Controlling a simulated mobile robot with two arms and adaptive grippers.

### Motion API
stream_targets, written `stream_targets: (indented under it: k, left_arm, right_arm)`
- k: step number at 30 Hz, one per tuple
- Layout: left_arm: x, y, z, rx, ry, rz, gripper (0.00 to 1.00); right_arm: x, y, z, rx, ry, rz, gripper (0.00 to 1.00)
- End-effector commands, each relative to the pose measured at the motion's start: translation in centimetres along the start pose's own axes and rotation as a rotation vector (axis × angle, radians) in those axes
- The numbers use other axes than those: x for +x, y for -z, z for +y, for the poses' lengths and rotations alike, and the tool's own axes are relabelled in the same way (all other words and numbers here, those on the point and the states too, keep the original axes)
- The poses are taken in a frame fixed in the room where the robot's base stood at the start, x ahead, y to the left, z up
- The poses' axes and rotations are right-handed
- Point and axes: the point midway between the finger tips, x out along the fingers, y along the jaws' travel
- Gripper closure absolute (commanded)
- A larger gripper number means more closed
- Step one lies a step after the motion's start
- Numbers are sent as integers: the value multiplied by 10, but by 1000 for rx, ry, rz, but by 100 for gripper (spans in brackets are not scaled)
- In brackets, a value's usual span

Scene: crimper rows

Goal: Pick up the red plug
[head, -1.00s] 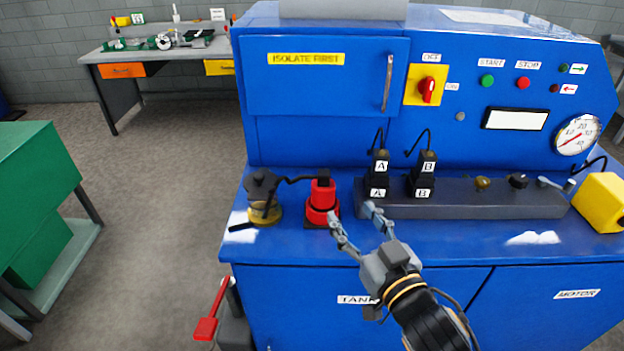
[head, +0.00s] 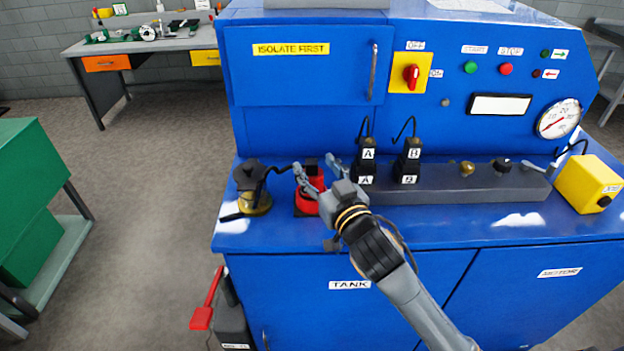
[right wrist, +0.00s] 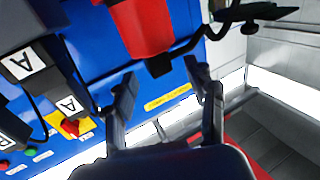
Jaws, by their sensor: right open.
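The red plug (head: 303,205) stands on the blue bench with a black top and a dark cable running left from it. My right gripper (head: 316,166) is open, its fingers over the plug and partly hiding it in the head view. In the right wrist view the red plug (right wrist: 142,28) shows at the top, its black end near the gap between the open fingertips (right wrist: 162,80). The fingers are not closed on it; I cannot tell whether they touch it. My left gripper is not in view.
A yellow-and-black part (head: 252,190) stands left of the plug. Black connectors A (head: 366,165) and B (head: 409,163) stand on a dark strip (head: 450,190) to the right. A yellow box (head: 588,184) is at the far right. The blue panel rises behind.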

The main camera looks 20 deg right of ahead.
Motion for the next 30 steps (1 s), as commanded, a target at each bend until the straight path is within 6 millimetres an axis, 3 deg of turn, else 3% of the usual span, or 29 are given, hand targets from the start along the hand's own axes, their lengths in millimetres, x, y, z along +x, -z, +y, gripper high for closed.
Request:
stream_targets:
  k: [6, 13, 21, 30]
  left_arm:
    - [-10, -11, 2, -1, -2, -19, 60]
    - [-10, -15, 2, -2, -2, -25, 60]
    - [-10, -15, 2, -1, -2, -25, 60]
    - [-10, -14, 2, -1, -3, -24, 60]
  right_arm:
    - [23, 1, 0, 1, -1, 0, 44]
    - [24, 0, 0, 1, -1, 1, 44]
    - [24, 0, 0, 1, -1, 0, 97]
    - [24, 1, 0, 1, 0, 2, 100]
